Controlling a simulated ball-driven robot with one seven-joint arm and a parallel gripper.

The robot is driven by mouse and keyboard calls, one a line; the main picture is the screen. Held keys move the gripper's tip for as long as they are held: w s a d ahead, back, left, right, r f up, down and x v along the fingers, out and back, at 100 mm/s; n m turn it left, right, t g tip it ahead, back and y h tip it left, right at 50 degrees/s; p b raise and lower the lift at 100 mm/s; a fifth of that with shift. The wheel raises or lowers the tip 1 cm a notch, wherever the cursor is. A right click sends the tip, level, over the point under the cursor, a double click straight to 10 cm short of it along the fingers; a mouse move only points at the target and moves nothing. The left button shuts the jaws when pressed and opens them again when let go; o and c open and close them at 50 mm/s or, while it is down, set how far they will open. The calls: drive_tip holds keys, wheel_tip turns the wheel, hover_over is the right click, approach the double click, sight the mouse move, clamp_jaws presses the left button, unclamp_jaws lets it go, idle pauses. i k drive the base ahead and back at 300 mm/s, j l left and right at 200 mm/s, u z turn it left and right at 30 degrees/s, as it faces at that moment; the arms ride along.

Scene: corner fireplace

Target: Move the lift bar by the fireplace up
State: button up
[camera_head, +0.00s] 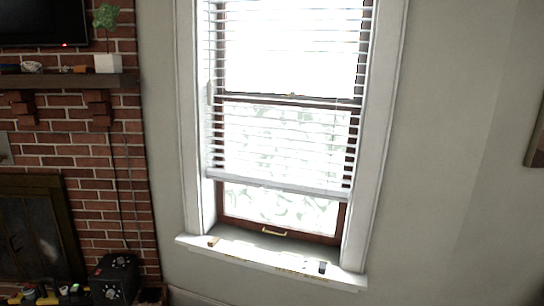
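A window (348,222) with a dark wooden frame stands to the right of the brick fireplace (100,180). White slatted blinds (285,140) hang over it, and their white bottom rail (280,188) is a little above the sill, tilted slightly in the picture. A small brass bar handle (275,231) is on the lower rail of the window, below the blinds. I cannot tell which of the two bars is called the lift bar. The lower sash looks shut. My gripper is not in view.
A white sill (270,262) juts out under the window with small items on it, including a dark one (322,267). A black box with dials (115,280) stands on the lower left. A mantel (70,82) holds a potted plant (107,62).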

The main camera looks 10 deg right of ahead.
sight(304, 193)
drive_tip(key=i, duration=0.6)
drive_tip(key=i+j+z, duration=0.1)
drive_tip(key=i, duration=0.45)
drive_tip(key=i+j, duration=0.15)
drive_tip(key=i, duration=0.45)
drive_tip(key=i+j+z, duration=0.1)
drive_tip(key=i, duration=0.45)
drive_tip(key=i+j, duration=0.2)
drive_tip(key=i, duration=0.4)
